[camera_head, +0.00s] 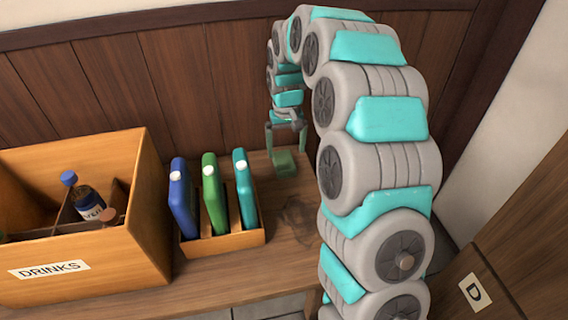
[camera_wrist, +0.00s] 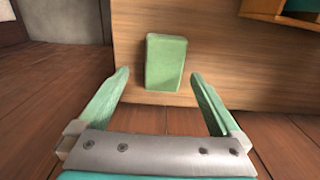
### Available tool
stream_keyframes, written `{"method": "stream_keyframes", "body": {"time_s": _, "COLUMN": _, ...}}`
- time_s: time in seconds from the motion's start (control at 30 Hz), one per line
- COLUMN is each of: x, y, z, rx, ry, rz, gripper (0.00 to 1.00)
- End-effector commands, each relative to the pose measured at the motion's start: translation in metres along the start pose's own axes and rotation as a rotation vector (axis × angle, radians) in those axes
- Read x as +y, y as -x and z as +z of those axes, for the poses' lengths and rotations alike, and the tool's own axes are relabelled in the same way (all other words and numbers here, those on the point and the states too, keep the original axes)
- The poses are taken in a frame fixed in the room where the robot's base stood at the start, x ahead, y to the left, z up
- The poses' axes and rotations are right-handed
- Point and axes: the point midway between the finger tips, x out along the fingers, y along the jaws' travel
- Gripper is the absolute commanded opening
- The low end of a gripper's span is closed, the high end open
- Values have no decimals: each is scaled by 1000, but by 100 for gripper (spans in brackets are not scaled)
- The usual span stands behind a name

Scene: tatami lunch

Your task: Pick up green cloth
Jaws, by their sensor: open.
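The green cloth (camera_head: 285,163) is a small folded block lying on the wooden table, near its back edge and right of the upright cases. In the wrist view the cloth (camera_wrist: 166,62) lies flat near the table edge, ahead of and between my two fingers. My gripper (camera_head: 286,140) is above the cloth in the head view, with its fingers pointing down. In the wrist view my gripper (camera_wrist: 160,88) has its green fingers wide apart with nothing between them. I cannot tell the exact height gap to the cloth.
A wooden rack (camera_head: 224,243) holds a blue, a green and a teal case left of the cloth. A wooden crate labelled DRINKS (camera_head: 75,262) holds bottles (camera_head: 84,198) further left. A panelled wall (camera_head: 110,85) stands behind.

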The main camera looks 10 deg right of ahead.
Motion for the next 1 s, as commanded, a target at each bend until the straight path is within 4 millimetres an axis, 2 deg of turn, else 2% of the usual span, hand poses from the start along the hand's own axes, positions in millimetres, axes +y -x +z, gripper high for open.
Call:
{"method": "stream_keyframes", "body": {"time_s": 0.17, "x": -2, "y": -13, "z": 0, "rx": -3, "ry": 0, "rz": 0, "gripper": 100}}
{"method": "stream_keyframes", "body": {"time_s": 0.43, "x": -6, "y": -49, "z": -2, "rx": 1, "ry": -1, "rz": -1, "gripper": 100}}
{"method": "stream_keyframes", "body": {"time_s": 0.7, "x": -6, "y": -54, "z": -2, "rx": 2, "ry": -1, "rz": -1, "gripper": 99}}
{"method": "stream_keyframes", "body": {"time_s": 1.0, "x": -6, "y": -54, "z": -2, "rx": 1, "ry": -1, "rz": 0, "gripper": 65}}
